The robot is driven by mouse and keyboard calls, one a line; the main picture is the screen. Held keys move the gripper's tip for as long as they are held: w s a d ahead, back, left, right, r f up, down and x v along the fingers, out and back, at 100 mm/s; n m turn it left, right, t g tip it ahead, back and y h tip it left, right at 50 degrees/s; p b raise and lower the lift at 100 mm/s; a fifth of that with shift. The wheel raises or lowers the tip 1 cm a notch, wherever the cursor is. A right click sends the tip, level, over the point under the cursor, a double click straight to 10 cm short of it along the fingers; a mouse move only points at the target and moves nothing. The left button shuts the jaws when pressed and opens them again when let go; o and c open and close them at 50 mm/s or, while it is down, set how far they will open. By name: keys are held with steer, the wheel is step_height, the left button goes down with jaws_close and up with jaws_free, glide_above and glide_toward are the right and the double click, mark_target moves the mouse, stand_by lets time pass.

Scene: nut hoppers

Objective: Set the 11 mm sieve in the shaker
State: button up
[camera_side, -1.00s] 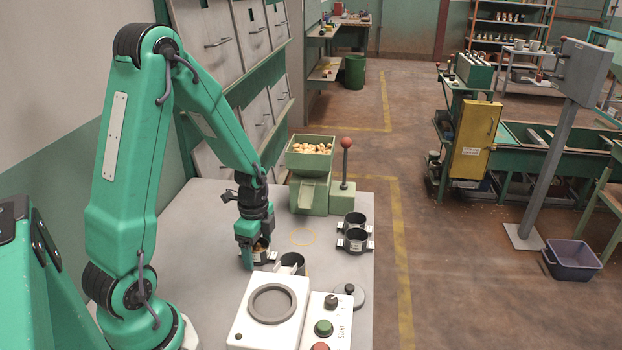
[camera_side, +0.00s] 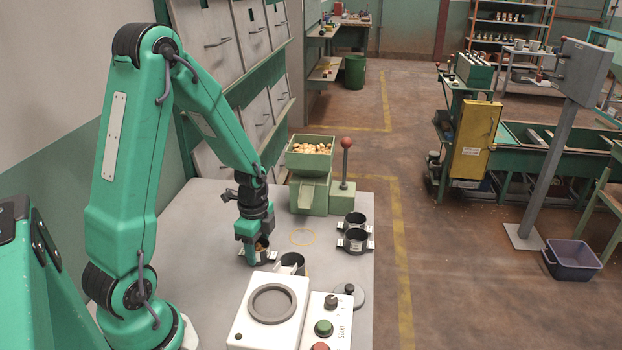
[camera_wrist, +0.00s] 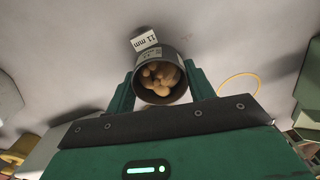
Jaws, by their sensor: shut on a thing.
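The 11 mm sieve (camera_wrist: 151,62) is a dark round cup with a white "11 mm" tag, and it holds several nuts (camera_wrist: 160,75). My gripper (camera_wrist: 161,84) has its green fingers on either side of this sieve and is shut on it. In the side view my gripper (camera_side: 252,245) points down at the table, and the sieve (camera_side: 257,259) is low between its fingers; I cannot tell if it touches the table. The shaker (camera_side: 257,325) is a white box with a grey ring seat (camera_side: 252,303), nearer the camera. The seat is empty.
A dark cup (camera_side: 292,264) stands between my gripper and the shaker. Two more cups (camera_side: 355,240) stand to the right. A green hopper (camera_side: 311,162) with nuts and a lever (camera_side: 345,175) stand behind. A button panel (camera_side: 325,325) adjoins the shaker. A yellow ring (camera_side: 303,237) marks bare table.

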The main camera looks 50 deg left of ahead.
step_height(320, 180, up, 10)
stand_by(0.7)
stand_by(0.5)
steer(key=s+d+r+m, duration=0.2)
steer(key=d+r, duration=0.1)
steer(key=d, duration=0.6)
steer(key=s+d+r+m, duration=0.1)
steer(key=d+r+m, duration=0.15)
steer(key=d, duration=0.75)
steer(key=s+d+r+m, duration=0.2)
steer(key=s+d, duration=0.3)
steer(key=s, duration=0.2)
steer(key=s+d+r+m, duration=0.2)
steer(key=s+d+r, duration=0.1)
steer(key=s, duration=0.4)
steer(key=shift+s+d+r, duration=0.25)
steer(key=shift+d+r, duration=0.1)
steer(key=shift+d, duration=0.55)
steer(key=shift+m, duration=0.25)
steer(key=shift+w+a+f, duration=1.15)
steer(key=shift+w+a, duration=0.05)
steer(key=shift+w, duration=0.35)
steer(key=shift+w+a+f, duration=1.2)
steer(key=shift+w, duration=0.35)
steer(key=shift+w+a+f, duration=1.15)
steer(key=shift+w+a, duration=0.05)
steer(key=shift+w, duration=0.35)
